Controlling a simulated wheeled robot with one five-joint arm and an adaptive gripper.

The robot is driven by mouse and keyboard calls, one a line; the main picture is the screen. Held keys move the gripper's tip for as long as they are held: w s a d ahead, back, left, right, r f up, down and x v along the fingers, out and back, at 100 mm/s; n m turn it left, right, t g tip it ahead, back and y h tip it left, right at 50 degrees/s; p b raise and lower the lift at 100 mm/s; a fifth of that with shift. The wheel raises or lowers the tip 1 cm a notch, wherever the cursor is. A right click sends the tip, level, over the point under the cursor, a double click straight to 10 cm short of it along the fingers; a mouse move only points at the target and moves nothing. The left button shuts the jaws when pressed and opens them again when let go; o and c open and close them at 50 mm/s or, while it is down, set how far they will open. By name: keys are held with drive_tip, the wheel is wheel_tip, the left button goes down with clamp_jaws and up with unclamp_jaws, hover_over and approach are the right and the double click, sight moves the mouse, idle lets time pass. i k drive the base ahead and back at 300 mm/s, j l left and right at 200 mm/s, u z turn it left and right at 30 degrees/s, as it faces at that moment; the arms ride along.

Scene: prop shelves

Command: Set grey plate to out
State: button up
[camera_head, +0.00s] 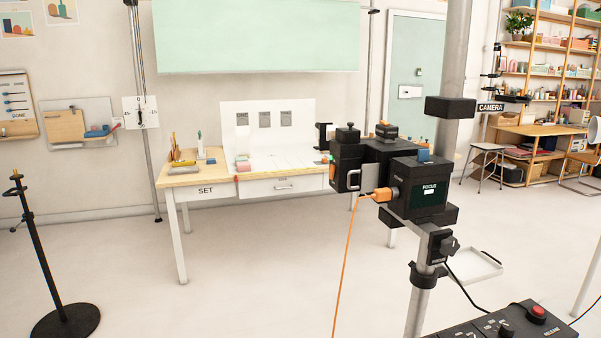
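A black camera (424,190) with a FOCUS label stands on a grey pole (422,298) at centre right. A small grey plate (371,177) shows in the gap between the camera's dark blocks. How far the plate sits in or out is too small to tell. My gripper is not in view.
An orange cable (343,262) hangs from the camera. A black control box (505,325) with a red button is at lower right. A SET table (197,181) stands behind. A black stand (66,318) is at left. The left-centre floor is clear.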

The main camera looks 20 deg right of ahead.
sight(368, 178)
drive_tip(key=i+j, duration=0.35)
drive_tip(key=i, duration=0.15)
drive_tip(key=i+j, duration=0.35)
drive_tip(key=i, duration=0.2)
drive_tip(key=i+j, duration=0.35)
drive_tip(key=i, duration=0.15)
